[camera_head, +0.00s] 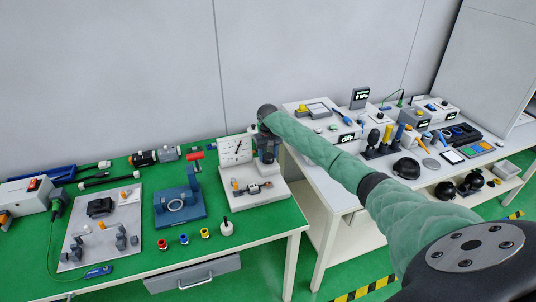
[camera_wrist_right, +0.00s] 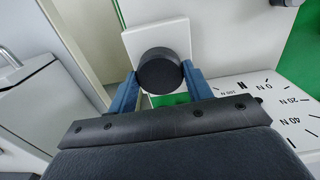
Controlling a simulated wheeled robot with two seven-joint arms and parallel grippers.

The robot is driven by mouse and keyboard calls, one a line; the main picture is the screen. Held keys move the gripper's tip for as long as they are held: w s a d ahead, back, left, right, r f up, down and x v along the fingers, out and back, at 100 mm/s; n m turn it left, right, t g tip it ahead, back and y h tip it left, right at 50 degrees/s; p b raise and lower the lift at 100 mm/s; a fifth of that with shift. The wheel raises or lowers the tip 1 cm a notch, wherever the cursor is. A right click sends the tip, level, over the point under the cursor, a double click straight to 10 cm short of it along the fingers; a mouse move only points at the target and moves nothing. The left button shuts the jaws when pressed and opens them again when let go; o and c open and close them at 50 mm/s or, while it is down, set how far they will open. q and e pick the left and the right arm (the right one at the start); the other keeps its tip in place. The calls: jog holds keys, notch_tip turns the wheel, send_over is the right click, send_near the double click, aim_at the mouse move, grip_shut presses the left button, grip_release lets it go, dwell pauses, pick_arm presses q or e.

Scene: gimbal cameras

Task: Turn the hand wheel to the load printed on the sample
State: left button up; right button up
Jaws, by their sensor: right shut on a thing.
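The load tester stands at the right end of the green bench, with a white dial plate (camera_head: 236,150) and a pale base (camera_head: 272,192). A metal-and-orange piece (camera_head: 252,187) lies on the base; no printed load can be read on it. My right gripper (camera_head: 267,166) is at the tester, right of the dial. In the right wrist view its blue fingers (camera_wrist_right: 160,84) are shut on the sides of a round dark knob, the hand wheel (camera_wrist_right: 160,70). The dial plate (camera_wrist_right: 270,105) shows newton marks there, but where its needle points is unclear. My left gripper is out of view.
Left of the tester are a blue fixture (camera_head: 180,205) and a grey plate (camera_head: 75,240) with small parts. Small coloured pieces (camera_head: 184,239) stand along the front. A crowded white table (camera_head: 335,185) is at the right, under my right arm.

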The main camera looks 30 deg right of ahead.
aim_at(268, 155)
jog(key=shift+w+r, duration=0.1)
jog(key=shift+r, duration=0.05)
jog(key=o, duration=1)
jog(key=shift+r, duration=0.15)
notch_tip(268, 155, up, 5)
jog(key=shift+r+b, duration=0.2)
jog(key=shift+b, duration=1.05)
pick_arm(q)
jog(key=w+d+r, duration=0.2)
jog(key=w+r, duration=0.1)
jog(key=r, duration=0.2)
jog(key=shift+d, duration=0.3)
pick_arm(e)
jog(key=shift+r, duration=0.95)
